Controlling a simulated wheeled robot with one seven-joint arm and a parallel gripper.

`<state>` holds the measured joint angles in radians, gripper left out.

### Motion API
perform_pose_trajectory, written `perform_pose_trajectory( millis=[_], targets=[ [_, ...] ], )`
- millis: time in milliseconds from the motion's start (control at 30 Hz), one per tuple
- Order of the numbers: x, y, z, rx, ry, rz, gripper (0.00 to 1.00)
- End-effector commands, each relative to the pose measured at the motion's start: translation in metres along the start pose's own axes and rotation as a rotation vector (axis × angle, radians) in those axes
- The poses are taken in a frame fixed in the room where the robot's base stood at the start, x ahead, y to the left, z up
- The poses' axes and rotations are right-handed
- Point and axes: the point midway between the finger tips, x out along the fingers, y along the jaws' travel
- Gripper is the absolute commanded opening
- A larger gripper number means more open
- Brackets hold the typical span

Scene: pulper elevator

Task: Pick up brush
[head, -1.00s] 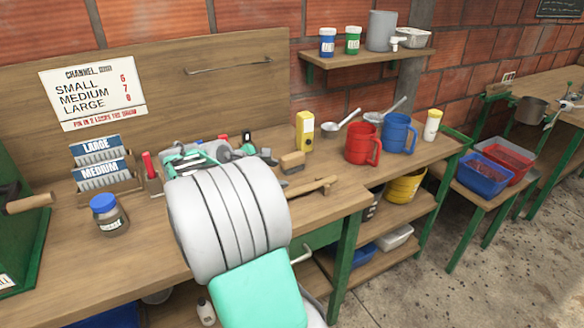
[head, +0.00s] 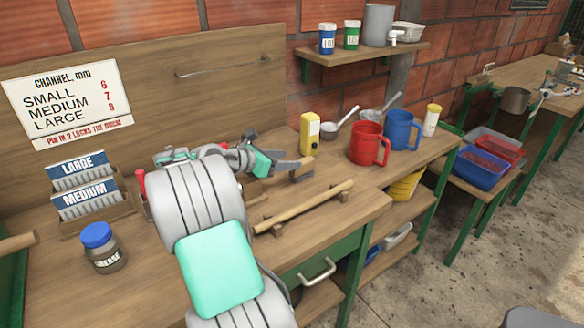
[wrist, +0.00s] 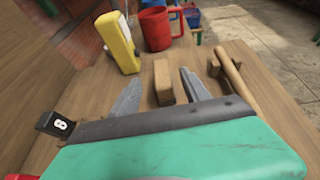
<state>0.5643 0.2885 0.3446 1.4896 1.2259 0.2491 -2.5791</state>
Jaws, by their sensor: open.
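The brush, a small wooden block (wrist: 163,82), lies on the workbench. In the wrist view it stands between the two grey fingers of my gripper (wrist: 161,76), with the fingers apart on either side and bare wood showing between. In the head view my gripper (head: 302,170) reaches over the bench from the left, low above the top, and its fingers largely hide the brush. My gripper is open and holds nothing. I cannot tell whether either finger touches the brush.
A wooden rod on two small supports (head: 305,207) lies along the bench's front, close to the right finger. A yellow container (head: 310,134), a red mug (head: 368,143) and a blue mug (head: 402,131) stand beyond. A jar (head: 103,246) stands at the left.

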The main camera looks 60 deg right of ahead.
Motion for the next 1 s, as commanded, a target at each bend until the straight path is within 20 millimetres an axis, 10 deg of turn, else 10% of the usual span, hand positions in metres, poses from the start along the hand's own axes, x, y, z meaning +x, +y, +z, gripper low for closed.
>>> perform_pose_trajectory(
  millis=[500,1000],
  targets=[
    [0.074,-0.001,-0.007,0.002,0.001,-0.002,0.55],
    [0.074,0.0,-0.007,0.001,0.001,0.0,0.3]
  ],
)
